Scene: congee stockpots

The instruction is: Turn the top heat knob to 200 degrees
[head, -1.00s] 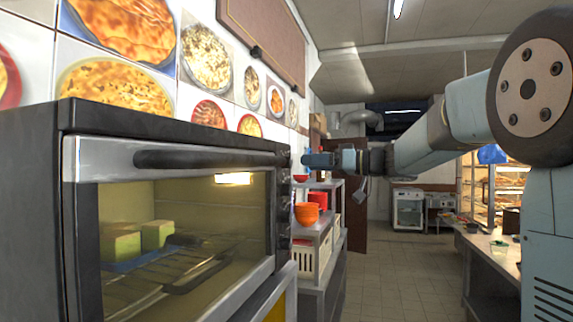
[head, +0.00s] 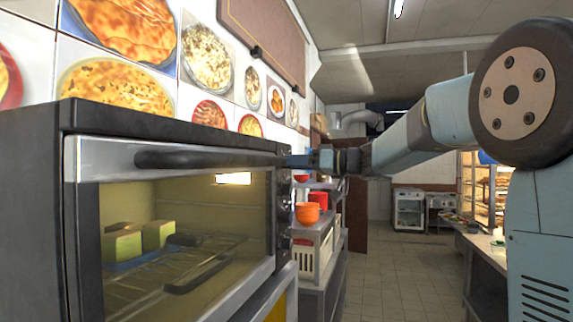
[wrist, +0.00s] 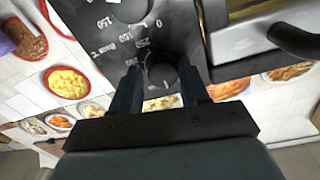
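The toaster oven (head: 175,138) fills the left of the head view, with a column of dark knobs on the right edge of its front. My gripper (head: 298,160) is at the upper end of that column, level with the door handle. In the wrist view the dark panel (wrist: 100,25) shows upside down, with white temperature numbers. The top heat knob (wrist: 162,76) lies between the two fingers of my gripper (wrist: 160,82). The fingers look apart; I cannot tell whether they touch it. Another knob (wrist: 128,8) shows at the upper edge. The top knob's pointer is not readable.
The door handle (head: 205,158) runs along the oven door close to my gripper. A shelf rack (head: 315,240) with red bowls (head: 308,212) stands just beyond the oven. The tiled floor (head: 400,270) in the middle is clear.

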